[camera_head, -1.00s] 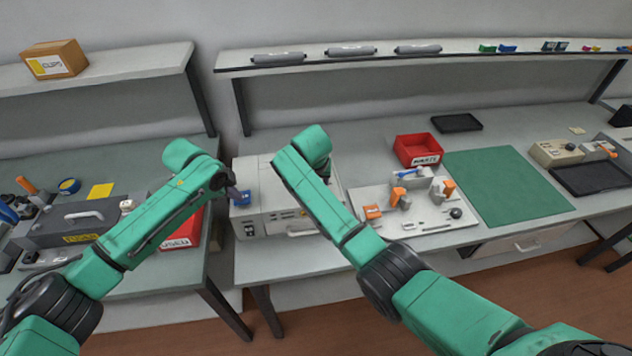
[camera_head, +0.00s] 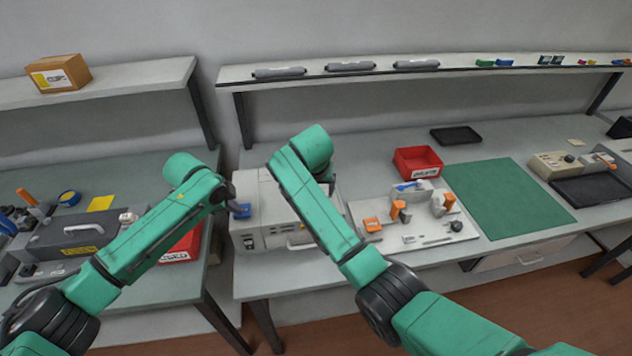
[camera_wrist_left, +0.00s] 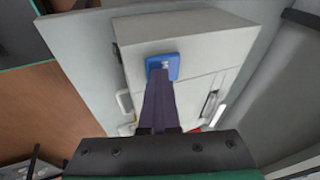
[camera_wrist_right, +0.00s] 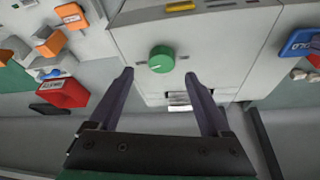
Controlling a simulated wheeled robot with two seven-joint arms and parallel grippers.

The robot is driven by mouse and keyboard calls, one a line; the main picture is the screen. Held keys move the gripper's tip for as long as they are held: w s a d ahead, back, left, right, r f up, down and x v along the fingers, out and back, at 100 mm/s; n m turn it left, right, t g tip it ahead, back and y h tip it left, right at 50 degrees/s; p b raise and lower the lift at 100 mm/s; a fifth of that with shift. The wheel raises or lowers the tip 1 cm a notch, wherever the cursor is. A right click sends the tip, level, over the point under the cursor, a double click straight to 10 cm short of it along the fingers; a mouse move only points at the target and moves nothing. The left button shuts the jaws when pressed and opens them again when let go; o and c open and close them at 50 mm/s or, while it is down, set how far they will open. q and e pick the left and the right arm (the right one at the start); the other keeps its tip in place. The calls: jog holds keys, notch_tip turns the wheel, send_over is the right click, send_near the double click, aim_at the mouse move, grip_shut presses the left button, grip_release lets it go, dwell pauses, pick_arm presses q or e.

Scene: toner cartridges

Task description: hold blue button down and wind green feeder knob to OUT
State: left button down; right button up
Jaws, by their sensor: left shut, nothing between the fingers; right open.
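The grey machine (camera_head: 262,190) stands on the bench with a blue button (camera_head: 240,211) at its left end. My left gripper (camera_head: 231,204) is shut and empty, with its tips at that button. In the left wrist view the closed fingertips (camera_wrist_left: 160,75) overlap the lower part of the blue button (camera_wrist_left: 175,60); how far it is pressed I cannot tell. In the right wrist view the green knob (camera_wrist_right: 161,58), with a pale pointer mark, shows just beyond the open, empty right gripper (camera_wrist_right: 159,76). The head view hides the knob and right fingers behind my right arm.
A white board with orange parts (camera_head: 372,224) lies right of the machine, with a red bin (camera_head: 418,162) behind it. A green mat (camera_head: 505,198) is clear. A dark unit with a handle (camera_head: 75,240) stands on the left bench beside another red bin (camera_head: 180,245).

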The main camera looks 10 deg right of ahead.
pick_arm(q)
jog(key=shift+s+f, duration=0.2)
jog(key=shift+f, duration=0.15)
pick_arm(e)
jog(key=v, duration=0.7)
jog(key=shift+s+r, duration=0.15)
pick_arm(q)
jog(key=r+p, duration=0.4)
jog(key=r, duration=0.1)
jog(key=r+p, duration=0.2)
jog(key=p, duration=0.1)
jog(key=shift+w+r, duration=0.25)
jog(key=shift+w, duration=0.1)
notch_tip(320, 180, up, 2)
pick_arm(e)
notch_tip(320, 180, up, 6)
jog(key=shift+w+r, duration=0.15)
jog(key=shift+w, duration=0.05)
pick_arm(q)
jog(key=shift+f, duration=0.1)
